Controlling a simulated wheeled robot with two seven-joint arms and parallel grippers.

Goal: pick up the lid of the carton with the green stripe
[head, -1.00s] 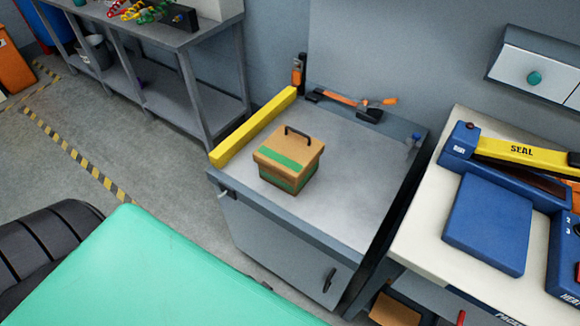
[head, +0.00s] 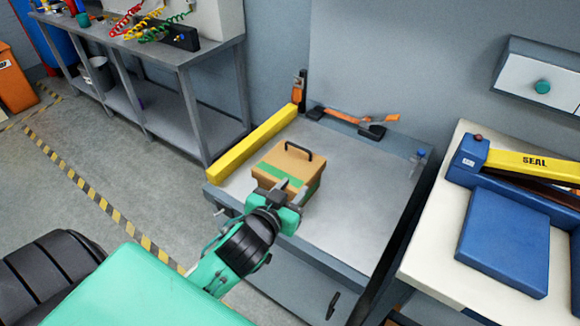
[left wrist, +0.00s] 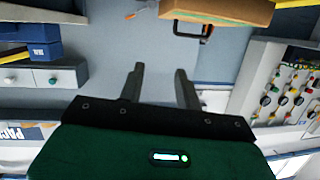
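The carton (head: 313,191) is brown with a green stripe and stands upright on the grey bench top. Its lid (head: 292,159) is on it, with a green stripe across the top and a dark arched handle (head: 298,146). In the left wrist view the lid (left wrist: 225,9) shows at the top edge, with the handle (left wrist: 190,32) below it in the picture. My left gripper (head: 291,187) is at the carton's front side, overlapping it in the head view; contact cannot be told. Its fingers (left wrist: 159,82) are apart with nothing between them. My right gripper is not in view.
The grey bench (head: 350,215) is clear right of the carton. A yellow bar (head: 252,144) lines its left edge. A blue sealing machine (head: 508,235) stands on the right-hand table.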

